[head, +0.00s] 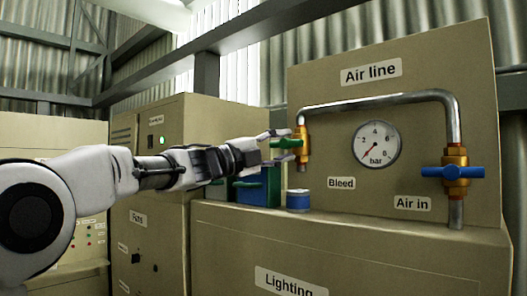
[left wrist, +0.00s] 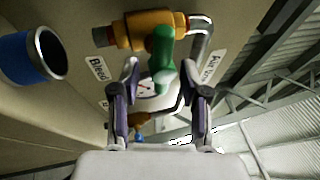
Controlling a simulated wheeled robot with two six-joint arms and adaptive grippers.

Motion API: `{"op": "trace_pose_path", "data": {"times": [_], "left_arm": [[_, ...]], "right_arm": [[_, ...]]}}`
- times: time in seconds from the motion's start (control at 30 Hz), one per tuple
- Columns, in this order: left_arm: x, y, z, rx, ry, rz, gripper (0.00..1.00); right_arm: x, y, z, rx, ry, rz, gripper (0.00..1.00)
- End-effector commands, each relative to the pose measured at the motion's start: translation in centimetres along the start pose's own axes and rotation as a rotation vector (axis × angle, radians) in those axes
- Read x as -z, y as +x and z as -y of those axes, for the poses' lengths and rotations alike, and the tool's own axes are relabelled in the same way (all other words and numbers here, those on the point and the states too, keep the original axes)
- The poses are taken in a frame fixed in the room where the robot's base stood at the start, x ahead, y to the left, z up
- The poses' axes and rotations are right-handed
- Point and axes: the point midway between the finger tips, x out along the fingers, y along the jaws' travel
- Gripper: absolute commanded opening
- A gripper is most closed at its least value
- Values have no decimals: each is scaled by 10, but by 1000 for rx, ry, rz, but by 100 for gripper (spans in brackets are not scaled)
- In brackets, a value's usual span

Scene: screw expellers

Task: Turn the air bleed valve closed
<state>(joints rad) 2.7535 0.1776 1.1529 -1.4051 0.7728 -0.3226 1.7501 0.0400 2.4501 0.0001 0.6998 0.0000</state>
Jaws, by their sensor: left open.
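The air bleed valve (head: 302,147) is a brass body at the left, down-turned end of the grey pipe, above the "Bleed" label. Its green handle (head: 283,144) sticks out left, toward my arm. My left gripper (head: 284,146) is open, with one finger above the handle and one below it. In the left wrist view the brass valve (left wrist: 155,28) lies across the top, and the green handle (left wrist: 162,52) points between the two spread fingers of my left gripper (left wrist: 163,72). I see no clear grip on the handle. My right gripper is not in view.
A blue-handled brass valve (head: 453,172) labelled "Air in" and a pressure gauge (head: 377,145), needle low, are to the right. A blue can (head: 298,200) and a blue-green box (head: 258,188) stand on the cabinet ledge below the gripper. Cabinets fill the left.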

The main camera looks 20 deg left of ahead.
Motion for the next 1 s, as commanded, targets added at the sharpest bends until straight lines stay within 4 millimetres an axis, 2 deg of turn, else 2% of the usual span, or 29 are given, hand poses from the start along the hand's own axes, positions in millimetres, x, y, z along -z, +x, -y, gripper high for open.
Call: {"op": "trace_pose_path", "data": {"times": [0.2,0.3,0.4,0.53,1.0], "left_arm": [[-2,-57,1,5,-5,3,45],[-3,-79,0,4,-5,3,45],[-3,-92,0,3,-4,2,45],[-3,-98,-1,2,-1,1,45],[-3,-98,-1,2,-2,1,45]], "right_arm": [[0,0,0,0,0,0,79],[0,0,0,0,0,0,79],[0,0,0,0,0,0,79],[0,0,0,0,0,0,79],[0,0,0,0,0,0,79]]}}
